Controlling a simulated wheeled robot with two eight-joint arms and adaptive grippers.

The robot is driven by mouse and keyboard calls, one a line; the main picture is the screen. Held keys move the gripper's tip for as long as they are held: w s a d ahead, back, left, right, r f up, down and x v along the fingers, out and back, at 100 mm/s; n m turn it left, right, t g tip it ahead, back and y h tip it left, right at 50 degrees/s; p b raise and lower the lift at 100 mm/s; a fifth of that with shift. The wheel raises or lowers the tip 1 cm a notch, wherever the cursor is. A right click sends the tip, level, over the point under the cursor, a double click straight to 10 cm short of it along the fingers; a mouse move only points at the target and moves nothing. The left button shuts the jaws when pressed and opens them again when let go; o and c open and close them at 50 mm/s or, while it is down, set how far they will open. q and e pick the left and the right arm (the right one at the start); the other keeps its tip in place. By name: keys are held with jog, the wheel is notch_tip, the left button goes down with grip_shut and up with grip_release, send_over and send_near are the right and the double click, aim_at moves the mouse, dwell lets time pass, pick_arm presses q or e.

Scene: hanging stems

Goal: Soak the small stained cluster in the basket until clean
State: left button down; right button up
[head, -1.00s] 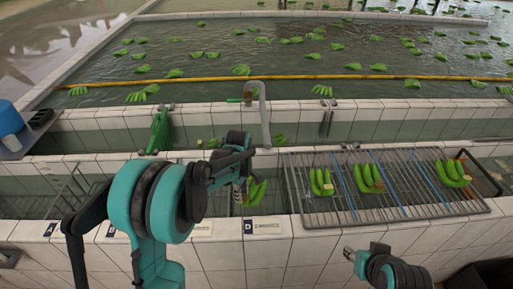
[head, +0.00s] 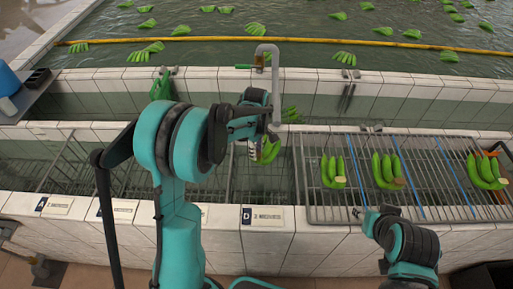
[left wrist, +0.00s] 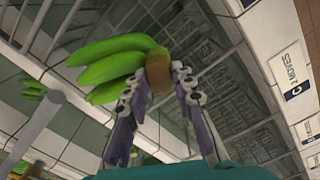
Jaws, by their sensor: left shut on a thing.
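A small green banana cluster (head: 270,152) hangs from my left gripper (head: 262,132) over the front water trough. In the left wrist view the cluster (left wrist: 112,62) points away to the left, and the two fingers of the left gripper (left wrist: 158,92) are shut on its brown crown. I cannot make out stains on the fruit. A wire basket (head: 212,180) sits in the trough below and left of the cluster; its wires also show in the left wrist view. My right gripper (head: 366,214) is at the trough's front wall, near the rack; its fingers are too small to read.
A wire rack (head: 350,208) with blue dividers bears several green clusters at right. A sign marked D (head: 263,216) is on the tiled front wall. A grey curved pipe (head: 275,80) stands behind the left gripper. More bananas float in the rear pool beyond a yellow boom (head: 300,47).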

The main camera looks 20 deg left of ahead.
pick_arm(q)
notch_tip(320, 180, down, 22)
jog(key=b, duration=1.3)
jog(key=shift+f+b, duration=0.45)
jog(key=shift+b, duration=0.05)
dwell(5.3)
